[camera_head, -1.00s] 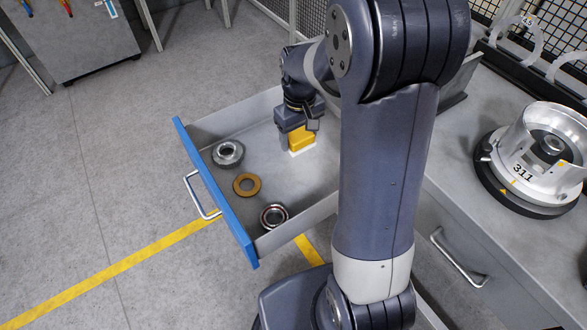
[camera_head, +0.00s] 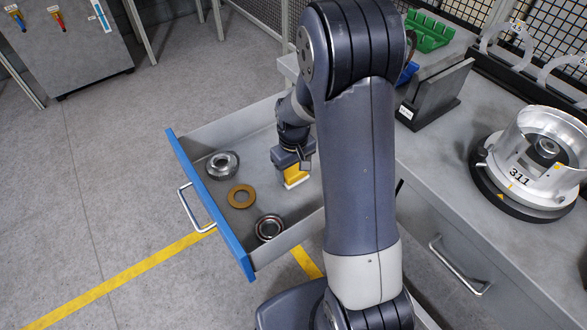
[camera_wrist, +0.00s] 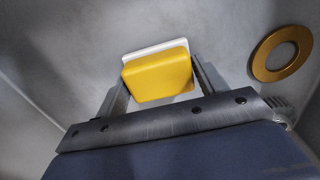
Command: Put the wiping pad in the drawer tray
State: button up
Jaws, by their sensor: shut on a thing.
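The wiping pad (camera_head: 294,174) is a yellow block with a white underside. It also shows in the wrist view (camera_wrist: 158,75), between the two fingers. My gripper (camera_head: 290,180) is shut on it, inside the outline of the open drawer tray (camera_head: 222,137). The gripper also shows in the wrist view (camera_wrist: 160,85). The pad is low over the grey drawer floor; I cannot tell whether its white side touches it. The tray has a blue front with a metal handle. My arm hides the tray's right part.
In the drawer lie a metal bearing (camera_head: 222,165), a brass ring (camera_head: 241,196) and a dark-rimmed bearing (camera_head: 269,228), all left of or nearer than the pad. On the bench stand a silver housing marked 311 (camera_head: 540,150), a grey upright holder (camera_head: 437,97) and a green bin (camera_head: 430,32).

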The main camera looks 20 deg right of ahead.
aim_at(293, 169)
jog(key=shift+f, duration=0.15)
jog(key=o, duration=1)
notch_tip(293, 169, up, 12)
jog(key=shift+r+p, duration=0.15)
jog(key=shift+p, duration=0.4)
